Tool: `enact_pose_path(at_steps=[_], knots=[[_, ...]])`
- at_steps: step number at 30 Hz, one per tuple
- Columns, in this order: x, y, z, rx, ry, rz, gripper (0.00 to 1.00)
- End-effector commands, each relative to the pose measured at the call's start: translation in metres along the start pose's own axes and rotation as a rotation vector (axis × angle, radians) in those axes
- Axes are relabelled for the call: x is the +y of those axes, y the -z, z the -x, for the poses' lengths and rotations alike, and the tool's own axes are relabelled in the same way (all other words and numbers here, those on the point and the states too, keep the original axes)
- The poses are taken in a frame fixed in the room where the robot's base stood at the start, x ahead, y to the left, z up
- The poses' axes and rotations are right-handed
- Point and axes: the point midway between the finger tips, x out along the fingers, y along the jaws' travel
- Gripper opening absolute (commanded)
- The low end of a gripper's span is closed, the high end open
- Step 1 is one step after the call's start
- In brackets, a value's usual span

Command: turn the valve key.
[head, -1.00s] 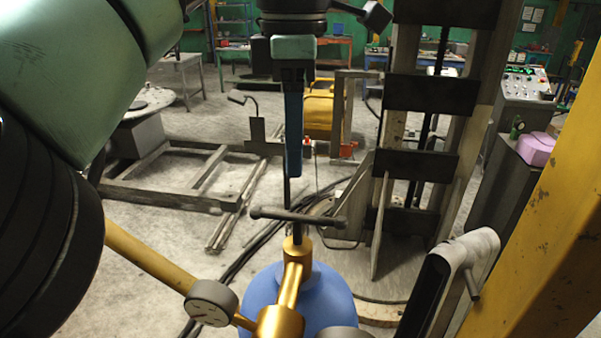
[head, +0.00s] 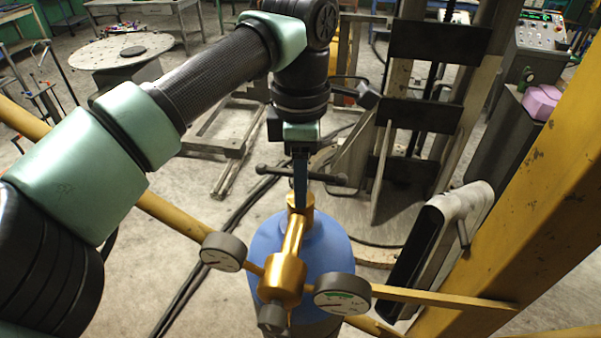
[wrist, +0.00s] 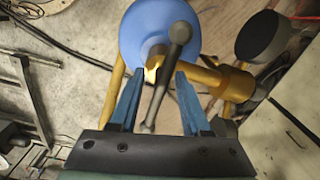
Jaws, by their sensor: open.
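The valve key is a dark bar handle (head: 325,178) with rounded ends, above the brass valve (head: 293,240) on the blue cylinder (head: 335,255). In the wrist view the key bar (wrist: 163,82) runs slantwise from upper right to lower left between the fingers. My gripper (head: 300,200) points down at the key, its blue finger crossing the middle of the bar. In the wrist view my gripper (wrist: 160,78) is open, one finger on each side of the bar, with a visible gap to each. The key's stem is mostly hidden.
Two round gauges (head: 223,252) (head: 342,293) sit beside the valve. A yellow beam (head: 530,190) rises at right, with a grey lever-like part (head: 445,230) close by. A wooden frame with black plates (head: 425,110) stands behind.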

Motion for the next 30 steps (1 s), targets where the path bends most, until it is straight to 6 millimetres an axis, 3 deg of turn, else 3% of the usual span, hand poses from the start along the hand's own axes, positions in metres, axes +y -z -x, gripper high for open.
enact_pose_path(at_steps=[3, 11, 30], knots=[[-0.0001, 0.0000, -0.0002, 0.000, 0.000, 0.000, 0.47], [-0.0001, 0.0000, 0.0001, 0.000, 0.001, 0.000, 0.00], [0.0000, 0.0000, -0.0013, 0.000, 0.000, 0.078, 0.00]])
